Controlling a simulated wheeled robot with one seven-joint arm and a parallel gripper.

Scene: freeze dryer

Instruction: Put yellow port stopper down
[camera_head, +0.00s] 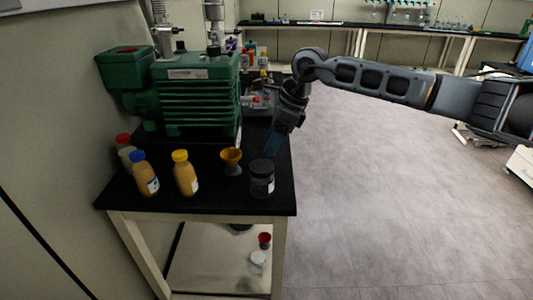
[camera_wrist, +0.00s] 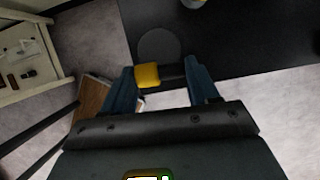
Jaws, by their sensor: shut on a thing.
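The yellow port stopper (camera_wrist: 147,75) shows in the wrist view between the fingertips of my gripper (camera_wrist: 162,78), with a dark part on its right side. The fingers are shut on it from both sides. In the head view my gripper (camera_head: 273,146) points down over the right edge of the black tabletop (camera_head: 225,194), just above and behind a dark jar. I cannot make out the stopper there.
The dark jar (camera_head: 262,179) stands near the table's front right corner. An amber funnel-shaped item (camera_head: 231,160), a yellow-capped bottle (camera_head: 185,174) and a blue-capped bottle (camera_head: 145,174) stand left of it. A green pump (camera_head: 190,95) fills the back. Open floor lies right.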

